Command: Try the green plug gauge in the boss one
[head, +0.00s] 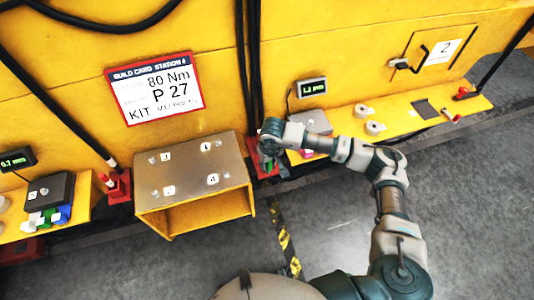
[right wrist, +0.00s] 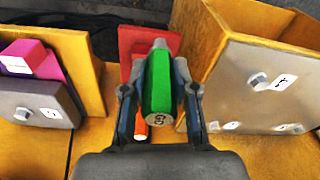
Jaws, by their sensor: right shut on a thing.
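My right gripper (head: 270,158) is beside the right edge of the casting. In the right wrist view it (right wrist: 158,100) is shut on the green plug gauge (right wrist: 157,82), which has a faceted green handle, a marked near end and a silver tip at the far end. The gauge is apart from the casting; in the head view I cannot make it out. The casting (head: 185,170) is a yellow box with a grey metal face carrying several small bosses with white labels. A boss (right wrist: 256,80) beside its label shows in the right wrist view. I cannot read surely which label is one.
A left shelf (head: 40,228) holds a dark block (head: 48,192) and coloured pieces. A red stand (right wrist: 140,42) lies beyond the gauge. Grey floor is clear in front.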

